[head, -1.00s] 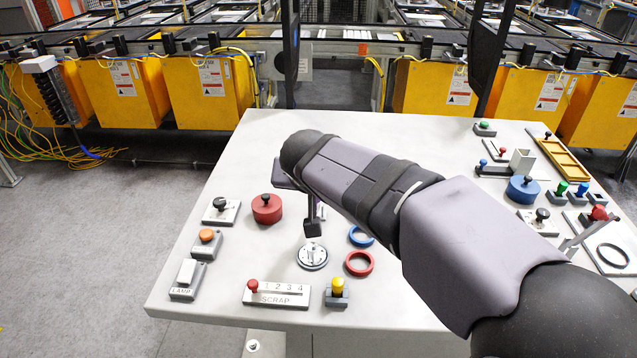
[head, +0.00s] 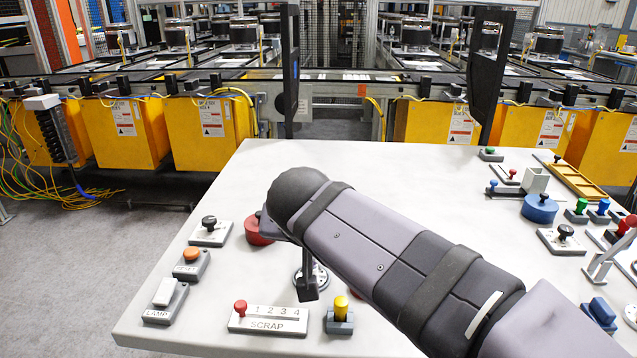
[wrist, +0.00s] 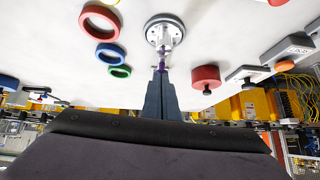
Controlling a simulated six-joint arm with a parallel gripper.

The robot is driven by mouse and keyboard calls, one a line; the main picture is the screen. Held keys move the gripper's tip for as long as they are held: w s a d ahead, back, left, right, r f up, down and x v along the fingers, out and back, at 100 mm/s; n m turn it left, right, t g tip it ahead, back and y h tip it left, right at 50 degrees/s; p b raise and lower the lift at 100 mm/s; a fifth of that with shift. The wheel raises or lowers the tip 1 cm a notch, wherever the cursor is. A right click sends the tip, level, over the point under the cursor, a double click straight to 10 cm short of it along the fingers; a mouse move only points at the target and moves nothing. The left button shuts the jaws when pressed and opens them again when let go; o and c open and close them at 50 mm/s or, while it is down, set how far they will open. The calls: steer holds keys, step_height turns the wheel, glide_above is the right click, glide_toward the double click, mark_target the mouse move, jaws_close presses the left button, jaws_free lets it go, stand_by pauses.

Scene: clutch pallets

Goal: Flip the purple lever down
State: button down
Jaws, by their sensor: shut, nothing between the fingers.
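The purple lever sits on a round metal base (head: 321,274), which is partly hidden behind my gripper in the head view. In the wrist view the base (wrist: 165,32) is at the top middle, and a small purple part of the lever (wrist: 162,60) shows just beyond my fingertips. My gripper (head: 307,292) is shut and empty, pointing down in front of the base. In the wrist view its fingertips (wrist: 160,73) are very close to the purple part. I cannot tell if they touch, and the lever's exact tilt is unclear.
A red round knob block (head: 256,230) stands left of my gripper. The SCRAP slider (head: 268,319) and a yellow-knobbed switch (head: 340,315) are in front. Red (wrist: 101,22) and green (wrist: 122,72) rings lie beside the base in the wrist view. Bare table lies behind my arm.

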steer(key=shift+s+f, duration=0.3)
steer(key=shift+f, duration=0.45)
steer(key=shift+d+r, duration=0.1)
steer(key=shift+w+r+p, duration=0.1)
steer(key=shift+r+p, duration=0.25)
steer(key=shift+r, duration=0.25)
steer(key=r+p, duration=0.2)
steer(key=r, duration=0.2)
steer(key=shift+s, duration=0.2)
steer(key=s+r+b, duration=0.2)
steer(key=s+b, duration=0.4)
steer(key=s, duration=0.3)
steer(key=shift+s+d+r, duration=0.1)
